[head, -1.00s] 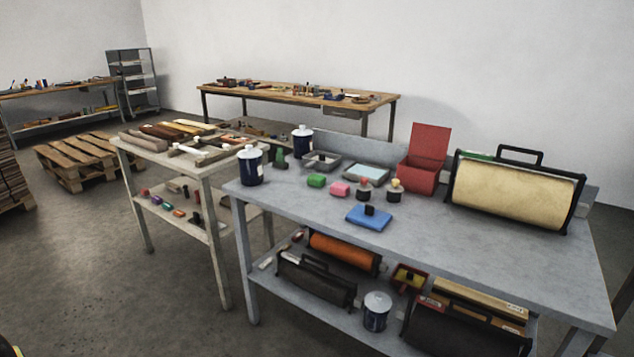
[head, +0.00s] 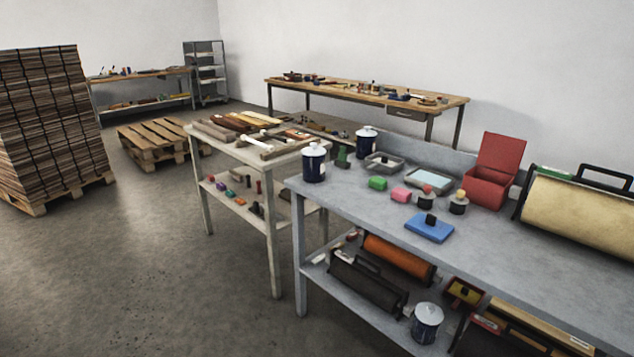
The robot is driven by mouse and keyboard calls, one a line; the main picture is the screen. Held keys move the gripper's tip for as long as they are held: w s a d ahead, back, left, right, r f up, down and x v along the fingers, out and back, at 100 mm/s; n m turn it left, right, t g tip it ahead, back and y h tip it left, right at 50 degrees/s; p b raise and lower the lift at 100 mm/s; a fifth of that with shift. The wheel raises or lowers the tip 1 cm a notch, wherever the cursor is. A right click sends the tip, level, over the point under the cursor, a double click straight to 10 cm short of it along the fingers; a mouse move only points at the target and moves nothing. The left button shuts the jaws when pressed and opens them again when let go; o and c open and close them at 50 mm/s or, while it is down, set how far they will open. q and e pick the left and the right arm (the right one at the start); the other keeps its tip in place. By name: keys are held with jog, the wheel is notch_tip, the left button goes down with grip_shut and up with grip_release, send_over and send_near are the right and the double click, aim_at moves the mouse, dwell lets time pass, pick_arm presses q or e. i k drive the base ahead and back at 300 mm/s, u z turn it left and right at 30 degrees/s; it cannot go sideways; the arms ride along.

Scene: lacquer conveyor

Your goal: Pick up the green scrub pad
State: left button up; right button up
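Behind the green pad is a shallow grey tray (head: 384,162). A dark green bottle-like item (head: 342,157) stands to its left, near the blue-and-white cans. Neither of my grippers shows in the head view.
A blue pad with a black knob (head: 430,228), an open red box (head: 497,172) and a large cream roller (head: 580,212) share the bench. A narrower pale table (head: 240,152) stands left. Open concrete floor (head: 150,260) lies at front left.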

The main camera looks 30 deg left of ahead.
aim_at(378, 184)
jog(key=u, duration=1.6)
jog(key=i, duration=2.7)
jog(key=z, duration=2.25)
